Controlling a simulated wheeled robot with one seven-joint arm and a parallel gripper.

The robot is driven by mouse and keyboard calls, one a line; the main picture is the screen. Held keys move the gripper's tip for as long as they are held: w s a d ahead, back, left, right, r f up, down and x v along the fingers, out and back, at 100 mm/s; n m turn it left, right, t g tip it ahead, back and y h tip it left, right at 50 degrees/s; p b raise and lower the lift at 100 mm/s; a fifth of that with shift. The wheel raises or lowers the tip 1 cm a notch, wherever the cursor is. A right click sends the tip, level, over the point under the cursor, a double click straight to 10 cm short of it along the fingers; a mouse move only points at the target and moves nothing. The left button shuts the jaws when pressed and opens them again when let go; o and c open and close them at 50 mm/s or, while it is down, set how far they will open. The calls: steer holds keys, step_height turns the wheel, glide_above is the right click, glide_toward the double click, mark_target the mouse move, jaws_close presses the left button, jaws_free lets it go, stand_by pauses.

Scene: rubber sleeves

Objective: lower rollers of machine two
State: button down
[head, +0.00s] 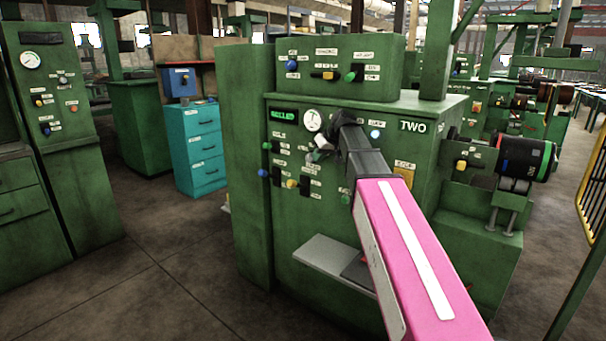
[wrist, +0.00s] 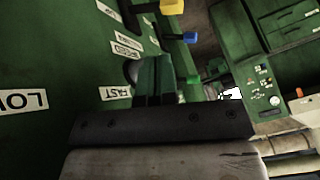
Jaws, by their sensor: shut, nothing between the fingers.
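Machine two (head: 455,105) is a green cabinet marked TWO, with a gauge (head: 313,120), a lit green display (head: 282,115) and labelled knobs and switches on its front. A dark roller (head: 525,158) with a coloured end sits on its right side. My gripper (head: 322,152) is at the front panel, just below the gauge, and looks shut and empty. In the wrist view my gripper's fingers (wrist: 154,78) are close to the panel, near an upside-down FAST label (wrist: 115,93). The forearm hides part of the panel.
A yellow knob (wrist: 172,6) and a blue knob (wrist: 190,38) stick out near my gripper. A grey shelf (head: 335,262) projects from the machine below. A teal drawer cabinet (head: 198,150) and another green machine (head: 55,190) stand left. The floor between is clear.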

glide_toward(295, 182)
steer(key=x, duration=0.5)
steer(key=shift+w+d+f, duration=0.15)
steer(key=shift+f, duration=0.1)
steer(key=shift+w+a+f, duration=0.15)
steer(key=shift+a+f, duration=0.4)
steer(key=shift+a, duration=0.1)
